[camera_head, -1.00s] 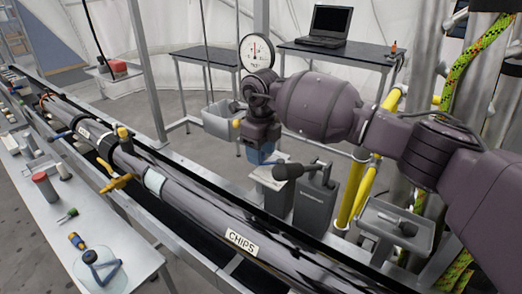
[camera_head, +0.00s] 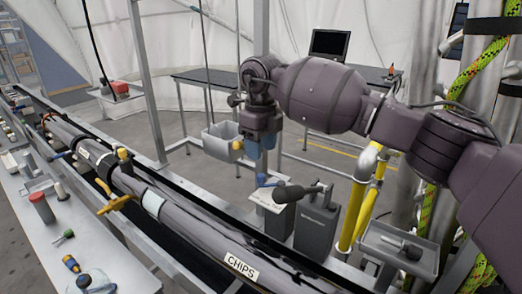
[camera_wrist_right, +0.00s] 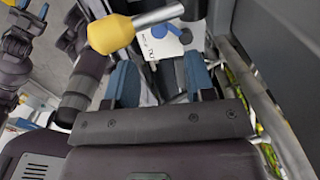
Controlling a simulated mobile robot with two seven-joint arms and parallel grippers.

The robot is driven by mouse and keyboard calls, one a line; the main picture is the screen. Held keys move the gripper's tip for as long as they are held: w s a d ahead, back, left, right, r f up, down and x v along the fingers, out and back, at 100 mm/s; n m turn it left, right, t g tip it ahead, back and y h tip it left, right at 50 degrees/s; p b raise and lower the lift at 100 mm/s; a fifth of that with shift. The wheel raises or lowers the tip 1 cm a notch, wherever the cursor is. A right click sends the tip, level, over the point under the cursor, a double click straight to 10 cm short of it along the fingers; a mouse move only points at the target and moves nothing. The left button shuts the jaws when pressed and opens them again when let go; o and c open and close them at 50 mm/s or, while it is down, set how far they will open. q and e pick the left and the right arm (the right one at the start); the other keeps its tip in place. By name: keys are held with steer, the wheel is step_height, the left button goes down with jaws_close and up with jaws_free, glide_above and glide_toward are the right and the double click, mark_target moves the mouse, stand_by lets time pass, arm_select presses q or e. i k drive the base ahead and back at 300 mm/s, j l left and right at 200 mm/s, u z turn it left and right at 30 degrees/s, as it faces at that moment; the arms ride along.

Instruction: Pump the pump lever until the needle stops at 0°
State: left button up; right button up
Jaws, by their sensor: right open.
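The pump lever (camera_head: 292,192) is a black grip on a grey pump body (camera_head: 315,222) behind the long pipe rail. My right gripper (camera_head: 260,152) hangs above and to the left of the lever, with its blue fingers pointing down and apart from it. In the right wrist view its two blue fingers (camera_wrist_right: 160,80) are spread with nothing held between them. The gauge with the needle is not visible now; my right arm covers the area where it stood. My left gripper is in neither view.
A grey pipe (camera_head: 185,205) labelled CHIPS runs across the front. A grey bin (camera_head: 217,142) is left of my gripper. Yellow pipes (camera_head: 358,205) and a grey tray (camera_head: 400,250) stand to the right. A yellow-knobbed rod (camera_wrist_right: 110,34) is close in the wrist view.

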mark_target(282, 195)
steer(key=k+j, duration=0.85)
